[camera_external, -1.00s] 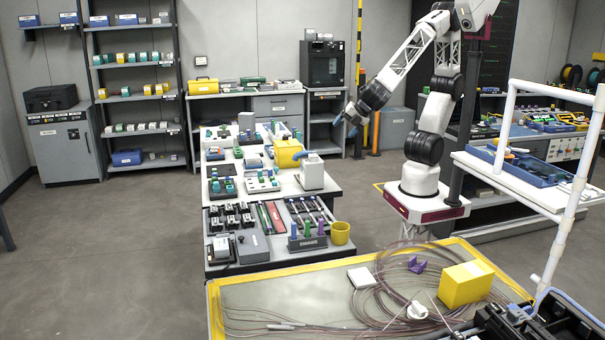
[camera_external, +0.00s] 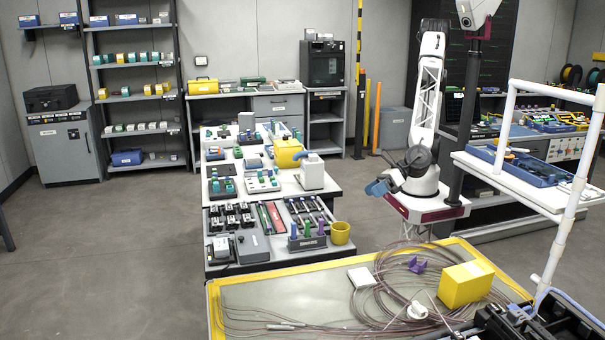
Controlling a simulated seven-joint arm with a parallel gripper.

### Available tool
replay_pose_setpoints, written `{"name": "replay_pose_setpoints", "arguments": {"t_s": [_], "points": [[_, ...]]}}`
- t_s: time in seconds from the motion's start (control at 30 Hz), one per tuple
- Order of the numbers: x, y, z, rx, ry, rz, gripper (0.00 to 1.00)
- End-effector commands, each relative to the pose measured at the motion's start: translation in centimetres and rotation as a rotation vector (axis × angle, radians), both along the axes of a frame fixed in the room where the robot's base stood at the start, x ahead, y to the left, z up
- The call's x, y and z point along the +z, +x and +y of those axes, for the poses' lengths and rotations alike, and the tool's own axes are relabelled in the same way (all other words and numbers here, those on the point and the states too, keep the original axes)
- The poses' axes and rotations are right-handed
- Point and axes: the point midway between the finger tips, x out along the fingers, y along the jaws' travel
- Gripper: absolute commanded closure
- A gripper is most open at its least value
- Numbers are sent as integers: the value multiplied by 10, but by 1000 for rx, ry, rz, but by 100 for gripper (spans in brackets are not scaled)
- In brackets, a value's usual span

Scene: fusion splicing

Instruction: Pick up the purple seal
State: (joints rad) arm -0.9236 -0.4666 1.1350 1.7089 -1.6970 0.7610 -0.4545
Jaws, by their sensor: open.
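A small purple piece (camera_external: 418,265), which looks like the seal, lies among the coiled cables (camera_external: 385,290) on the yellow-edged mat (camera_external: 265,297) in front. Smaller purple items also show in the rack (camera_external: 307,242) on the workbench, too small to tell apart. My gripper (camera_external: 376,188), with blue fingers, hangs low beside my base, above and behind the mat. It is open, empty and well apart from the purple piece.
A yellow block (camera_external: 465,284), a white box (camera_external: 362,277) and a white round part (camera_external: 417,310) lie near the purple piece. A yellow cup (camera_external: 340,233) stands on the bench corner. A white pipe frame (camera_external: 562,235) rises at right.

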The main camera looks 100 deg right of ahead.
Motion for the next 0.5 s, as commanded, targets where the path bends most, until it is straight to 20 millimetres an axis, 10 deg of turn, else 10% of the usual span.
{"name": "replay_pose_setpoints", "arguments": {"t_s": [0.5], "points": [[-103, -105, 153, 577, -304, -163, 26]]}}
